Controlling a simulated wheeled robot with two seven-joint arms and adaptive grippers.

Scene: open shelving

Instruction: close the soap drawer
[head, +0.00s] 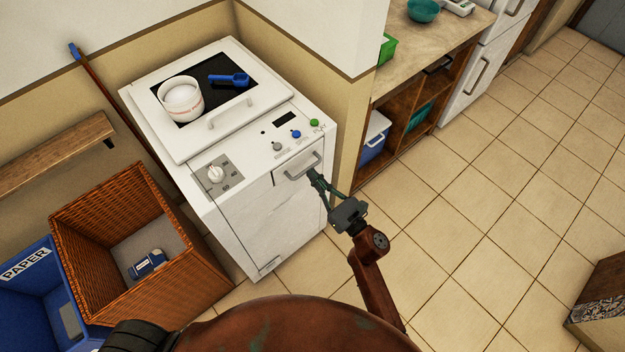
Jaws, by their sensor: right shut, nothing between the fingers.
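The white washing machine (235,225) stands against the wall with its controls on top. The soap drawer (284,177) is at its upper front right, with a grey bar handle (300,168). The drawer front looks close to the machine's face; I cannot tell whether a small gap is left. My right gripper (313,176) is shut and empty, its fingertips at the right end of the drawer handle. I cannot tell whether they touch it. My left gripper is not in view.
A white tub (181,97) and a blue scoop (230,80) lie on the machine's lid. A wicker basket (90,220) and a blue paper bin (28,262) stand at left. Wooden shelving (402,118) is at back right.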

